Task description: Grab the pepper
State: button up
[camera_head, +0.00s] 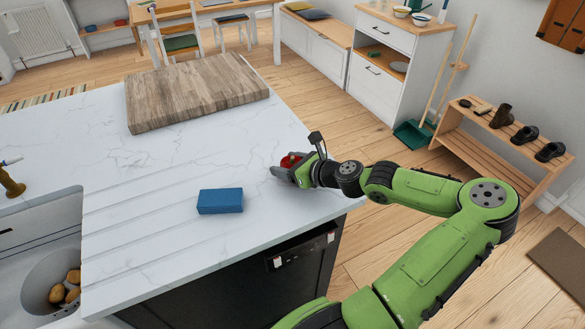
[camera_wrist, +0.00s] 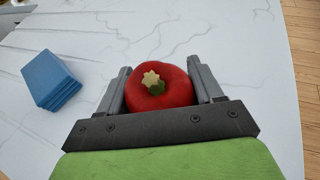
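The pepper (camera_wrist: 172,92) is red with a pale green stem that faces the wrist camera. It sits between the two fingers of my gripper (camera_wrist: 160,84), which press close on its left and right sides with no clear gap. In the head view the pepper (camera_head: 291,160) is partly hidden by my gripper (camera_head: 285,170), low over the right end of the white counter. I cannot tell whether the pepper touches the counter.
A blue block (camera_head: 220,201) lies on the white counter (camera_head: 150,180), left of my gripper; it also shows in the wrist view (camera_wrist: 50,79). A wooden board (camera_head: 195,88) lies at the back. A sink (camera_head: 40,250) is at the left. The counter's right edge is close.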

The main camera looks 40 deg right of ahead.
jog(key=shift+c, duration=0.9)
